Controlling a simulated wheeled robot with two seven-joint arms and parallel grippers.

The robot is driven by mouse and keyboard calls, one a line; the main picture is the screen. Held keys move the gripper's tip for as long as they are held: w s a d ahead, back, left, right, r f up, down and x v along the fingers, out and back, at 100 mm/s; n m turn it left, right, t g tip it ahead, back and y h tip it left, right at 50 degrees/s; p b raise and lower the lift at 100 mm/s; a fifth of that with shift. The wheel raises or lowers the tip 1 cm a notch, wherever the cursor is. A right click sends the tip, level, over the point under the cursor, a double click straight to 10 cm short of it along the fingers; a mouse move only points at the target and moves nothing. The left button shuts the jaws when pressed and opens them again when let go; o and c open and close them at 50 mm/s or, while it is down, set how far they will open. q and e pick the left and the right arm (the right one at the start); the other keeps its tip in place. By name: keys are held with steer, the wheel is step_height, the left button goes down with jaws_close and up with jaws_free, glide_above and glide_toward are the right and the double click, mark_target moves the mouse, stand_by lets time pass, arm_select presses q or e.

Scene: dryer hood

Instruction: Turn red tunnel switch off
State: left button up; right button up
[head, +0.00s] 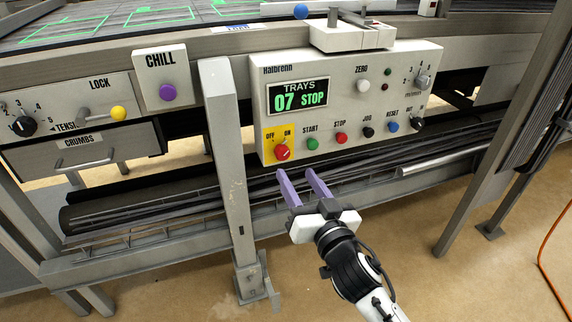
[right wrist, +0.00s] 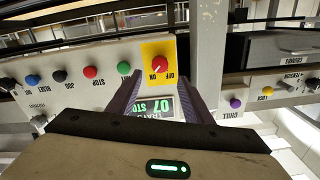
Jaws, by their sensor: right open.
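The red tunnel switch (head: 282,152) is a round knob on a yellow plate marked OFF and ON, at the lower left of the Halbrenn control panel (head: 350,97). Its pale mark seems to point toward ON. My right gripper (head: 295,173) is open and empty, with two purple fingers pointing up at the panel. In the head view its fingertips are just below the yellow plate and apart from the knob. In the right wrist view the red switch (right wrist: 158,66) appears upside down between the fingers. My left gripper is in neither view.
Green START (head: 312,143), red STOP (head: 341,138) and other buttons sit right of the switch. A grey post (head: 231,165) stands close to its left. A purple CHILL button (head: 168,92) is beyond the post. Dark rollers run below the panel.

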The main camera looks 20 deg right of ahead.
mark_target(284, 155)
arm_select(q)
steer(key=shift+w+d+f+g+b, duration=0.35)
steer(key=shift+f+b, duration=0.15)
steer(key=shift+b, duration=0.15)
arm_select(e)
steer(key=w, duration=0.8)
steer(key=shift+w+a, duration=0.15)
steer(key=shift+w, duration=0.05)
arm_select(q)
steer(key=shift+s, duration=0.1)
arm_select(e)
steer(key=c, duration=1.1)
steer(key=shift+o, duration=0.2)
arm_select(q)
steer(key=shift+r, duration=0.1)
